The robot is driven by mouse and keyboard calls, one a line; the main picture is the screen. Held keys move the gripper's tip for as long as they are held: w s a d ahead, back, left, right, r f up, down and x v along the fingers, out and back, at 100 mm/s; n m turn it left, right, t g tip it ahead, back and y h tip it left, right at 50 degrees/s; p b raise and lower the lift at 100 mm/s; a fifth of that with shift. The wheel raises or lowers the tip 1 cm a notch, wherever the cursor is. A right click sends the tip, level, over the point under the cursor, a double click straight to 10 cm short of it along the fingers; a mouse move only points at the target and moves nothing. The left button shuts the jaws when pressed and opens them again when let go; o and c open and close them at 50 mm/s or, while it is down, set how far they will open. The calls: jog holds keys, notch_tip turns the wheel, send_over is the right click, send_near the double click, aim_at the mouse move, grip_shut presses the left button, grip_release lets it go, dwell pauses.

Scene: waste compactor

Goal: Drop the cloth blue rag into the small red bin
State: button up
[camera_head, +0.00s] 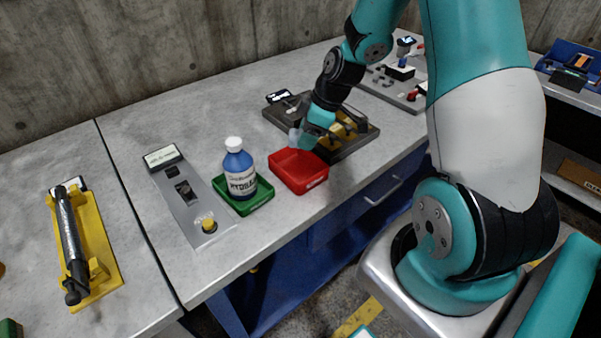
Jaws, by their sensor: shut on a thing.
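The small red bin (299,186) sits on the grey bench, right of a green tray. Its visible inside looks empty. My gripper (296,137) is just above and behind the bin's rear right edge, pointing down and left. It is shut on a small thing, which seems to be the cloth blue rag. The rag's outline is too small and too hidden by the gripper to make out clearly. I see no other rag on the bench.
A blue bottle with a white cap (240,172) stands in the green tray (258,203), close left of the bin. A dark fixture with yellow parts (354,143) lies behind right. A grey control panel (187,199) is further left. The bench front edge is near the bin.

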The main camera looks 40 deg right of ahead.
jog(key=o, duration=1)
jog(key=b+v, duration=0.1)
jog(key=v, duration=1.6)
jog(key=shift+s+d+r, duration=0.1)
jog(key=shift+d+r, duration=0.05)
jog(key=shift+r, duration=0.05)
jog(key=s+a+r+g, duration=0.1)
jog(key=s+a, duration=0.2)
jog(key=a, duration=1.2)
jog(key=s+a, duration=0.4)
jog(key=s+a+m+g, duration=0.1)
jog(key=s+a, duration=0.3)
jog(key=s, duration=0.1)
jog(key=s+a+m+g+y, duration=0.1)
jog(key=s+a, duration=0.4)
jog(key=shift+a+f, duration=0.1)
jog(key=shift+f, duration=0.1)
